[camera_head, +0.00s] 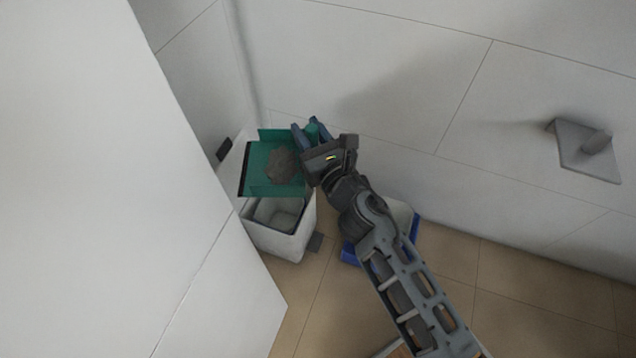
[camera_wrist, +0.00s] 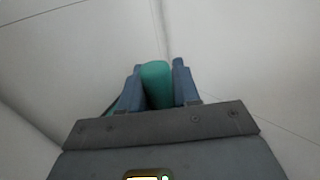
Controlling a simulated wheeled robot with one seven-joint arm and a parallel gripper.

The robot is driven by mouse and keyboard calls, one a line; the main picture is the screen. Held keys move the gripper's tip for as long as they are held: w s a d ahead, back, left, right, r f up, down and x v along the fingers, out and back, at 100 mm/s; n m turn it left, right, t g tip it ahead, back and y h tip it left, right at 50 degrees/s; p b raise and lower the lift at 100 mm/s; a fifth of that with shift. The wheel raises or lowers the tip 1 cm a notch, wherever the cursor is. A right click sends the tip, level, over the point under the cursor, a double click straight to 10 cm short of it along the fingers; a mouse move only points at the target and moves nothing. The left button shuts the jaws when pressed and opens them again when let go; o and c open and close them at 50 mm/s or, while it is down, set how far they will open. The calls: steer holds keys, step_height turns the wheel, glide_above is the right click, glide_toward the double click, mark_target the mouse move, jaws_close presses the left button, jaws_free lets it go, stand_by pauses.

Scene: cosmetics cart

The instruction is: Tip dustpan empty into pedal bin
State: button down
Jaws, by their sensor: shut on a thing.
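The green dustpan (camera_head: 256,179) is held over the white pedal bin (camera_head: 286,237) in the head view, with a grey clump of dirt (camera_head: 282,166) lying on it. The bin is open at the top and its inside shows below the dustpan's front edge. My gripper (camera_head: 309,129) is shut on the dustpan's green handle, behind and to the right of the pan. In the wrist view, the handle (camera_wrist: 157,84) sits between the two blue fingers of my gripper (camera_wrist: 159,85). The pan looks about level; its exact tilt is hard to tell.
A blue and white container (camera_head: 350,253) stands on the tiled floor right of the bin, partly hidden by my arm. White walls close in behind and left. A grey wall bracket (camera_head: 587,150) juts out at the right. Open floor (camera_head: 520,290) lies at the lower right.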

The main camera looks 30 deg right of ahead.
steer(key=w+d+f+m+g+h+b, duration=0.1)
steer(key=w+d+f+m+h+b, duration=0.15)
steer(key=f+b, duration=1.1)
steer(key=w+d+f+m+g+h+b, duration=0.15)
steer(key=f+h+b, duration=0.25)
steer(key=f+b, duration=1)
steer(key=w+a+r+n+g+p, duration=0.2)
steer(key=w+a+n+p, duration=0.2)
steer(key=w+p, duration=0.2)
steer(key=w+a+r+n+g+p, duration=0.2)
steer(key=w+a+n+g+p, duration=0.1)
steer(key=p, duration=0.5)
steer(key=shift+w+a+n, duration=0.8)
steer(key=shift+w+n, duration=0.2)
steer(key=shift+w, duration=0.8)
